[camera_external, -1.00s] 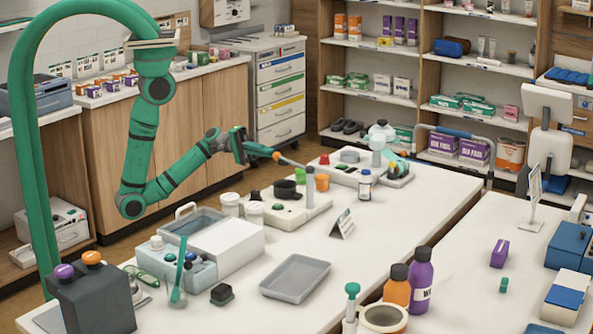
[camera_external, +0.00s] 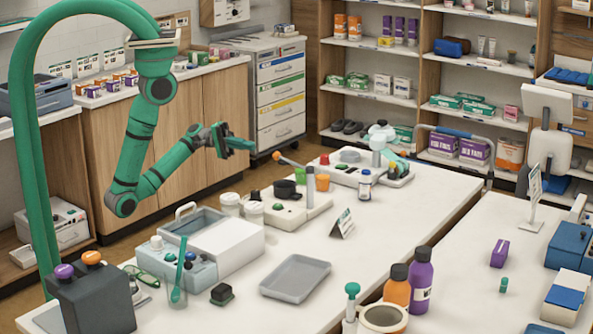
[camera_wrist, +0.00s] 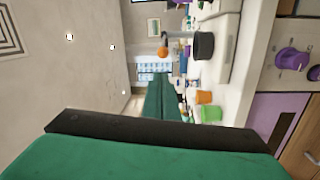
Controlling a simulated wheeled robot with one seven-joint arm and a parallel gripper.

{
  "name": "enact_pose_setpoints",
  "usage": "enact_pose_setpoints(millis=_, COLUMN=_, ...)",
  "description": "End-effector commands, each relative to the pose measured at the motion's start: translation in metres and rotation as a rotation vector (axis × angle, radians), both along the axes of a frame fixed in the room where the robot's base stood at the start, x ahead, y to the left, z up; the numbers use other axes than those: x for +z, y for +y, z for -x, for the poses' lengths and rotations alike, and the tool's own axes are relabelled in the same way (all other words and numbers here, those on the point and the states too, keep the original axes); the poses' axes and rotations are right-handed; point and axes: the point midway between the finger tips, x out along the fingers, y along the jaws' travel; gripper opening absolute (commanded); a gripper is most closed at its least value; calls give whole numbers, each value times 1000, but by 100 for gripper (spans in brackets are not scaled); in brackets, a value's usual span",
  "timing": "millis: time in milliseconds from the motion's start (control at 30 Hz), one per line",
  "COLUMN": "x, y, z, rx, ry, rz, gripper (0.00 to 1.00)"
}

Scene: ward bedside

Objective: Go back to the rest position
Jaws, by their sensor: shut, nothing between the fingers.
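My gripper (camera_external: 247,144) is at the end of my green arm, held in the air behind the long white table (camera_external: 250,290). It points to the right, roughly level, with nothing near its fingertips. In the wrist view my gripper's green fingers (camera_wrist: 161,100) lie close together with nothing between them. The wrist view is turned on its side.
Beyond the gripper is an orange-tipped lever (camera_external: 283,158), with green and orange cups (camera_external: 322,182) and a black cup (camera_external: 284,189) near it. White jars (camera_external: 230,204) stand below the forearm. A wooden cabinet (camera_external: 185,115) is behind the arm. The air around the gripper is clear.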

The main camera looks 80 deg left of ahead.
Motion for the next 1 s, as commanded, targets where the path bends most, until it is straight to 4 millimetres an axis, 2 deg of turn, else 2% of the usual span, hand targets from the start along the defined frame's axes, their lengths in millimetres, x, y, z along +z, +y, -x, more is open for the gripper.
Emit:
enact_pose_setpoints(millis=333, x=-1, y=1, z=0, rx=4, ry=2, rz=-1, gripper=0)
enact_pose_setpoints(millis=467, x=-18, y=2, z=-7, rx=62, ry=40, rz=-19, gripper=0)
enact_pose_setpoints(millis=567, x=-52, y=8, z=-15, rx=168, ry=101, rz=-73, gripper=0)
enact_pose_setpoints(millis=600, x=-69, y=11, z=-17, rx=221, ry=128, rz=-109, gripper=0)
enact_pose_setpoints(millis=733, x=-124, y=27, z=-13, rx=392, ry=194, rz=-273, gripper=0)
enact_pose_setpoints(millis=800, x=-149, y=37, z=-4, rx=466, ry=210, rz=-381, gripper=0)
enact_pose_setpoints(millis=900, x=-175, y=49, z=15, rx=552, ry=206, rz=-553, gripper=0)
enact_pose_setpoints(millis=1000, x=-190, y=59, z=37, rx=611, ry=168, rz=-735, gripper=0)
